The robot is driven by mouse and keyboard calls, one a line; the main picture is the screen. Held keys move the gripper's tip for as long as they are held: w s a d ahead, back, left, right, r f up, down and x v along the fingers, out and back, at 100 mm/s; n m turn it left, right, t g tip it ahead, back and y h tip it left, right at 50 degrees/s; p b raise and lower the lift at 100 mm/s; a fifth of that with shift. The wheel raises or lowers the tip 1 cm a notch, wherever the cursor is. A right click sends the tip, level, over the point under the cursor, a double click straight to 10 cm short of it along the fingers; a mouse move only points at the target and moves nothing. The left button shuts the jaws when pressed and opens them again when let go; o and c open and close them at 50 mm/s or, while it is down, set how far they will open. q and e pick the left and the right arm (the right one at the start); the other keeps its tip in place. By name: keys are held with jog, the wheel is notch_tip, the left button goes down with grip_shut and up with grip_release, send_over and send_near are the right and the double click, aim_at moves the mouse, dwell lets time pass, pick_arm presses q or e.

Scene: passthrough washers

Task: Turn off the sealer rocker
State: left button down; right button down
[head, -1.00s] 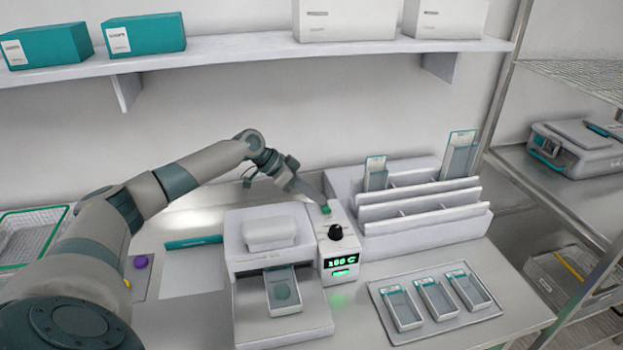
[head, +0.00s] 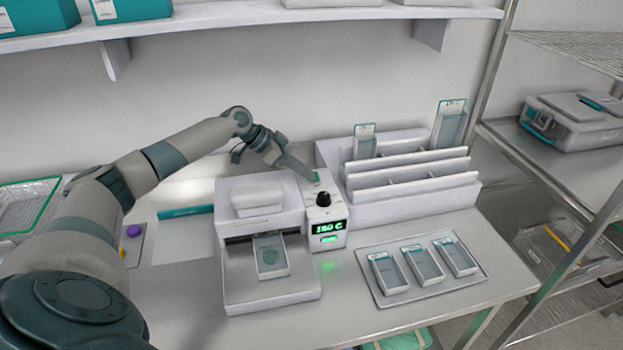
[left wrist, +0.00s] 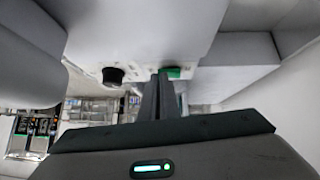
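The sealer (head: 270,288) is a white machine on the bench, with a control box at its right side. The box carries a lit green display (head: 328,227), a black knob (head: 323,199) and, behind the knob, a green rocker (head: 316,177). In the left wrist view the rocker (left wrist: 175,72) is beside the black knob (left wrist: 113,75). My left gripper (head: 311,176) points down at the rocker from the left; its fingers (left wrist: 165,82) look closed together and empty. The fingertips overlap the rocker's edge; I cannot tell if they touch it. My right gripper is not in view.
A white divided rack (head: 410,195) stands close behind and right of the control box. A tray (head: 425,287) with small trays lies in front of it. A tray with a clear lid (head: 271,257) sits in the sealer slot. A shelf (head: 250,18) runs above.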

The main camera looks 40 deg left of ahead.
pick_arm(q)
jog(key=shift+d+r, duration=0.15)
jog(key=shift+d, duration=0.5)
jog(key=shift+a, duration=0.2)
jog(key=shift+w+a, duration=0.2)
jog(key=shift+a, duration=0.2)
jog(key=shift+w+a, duration=0.1)
jog(key=shift+a, duration=0.05)
jog(key=shift+w+a, duration=0.3)
jog(key=shift+a, duration=0.15)
jog(key=shift+d, duration=0.1)
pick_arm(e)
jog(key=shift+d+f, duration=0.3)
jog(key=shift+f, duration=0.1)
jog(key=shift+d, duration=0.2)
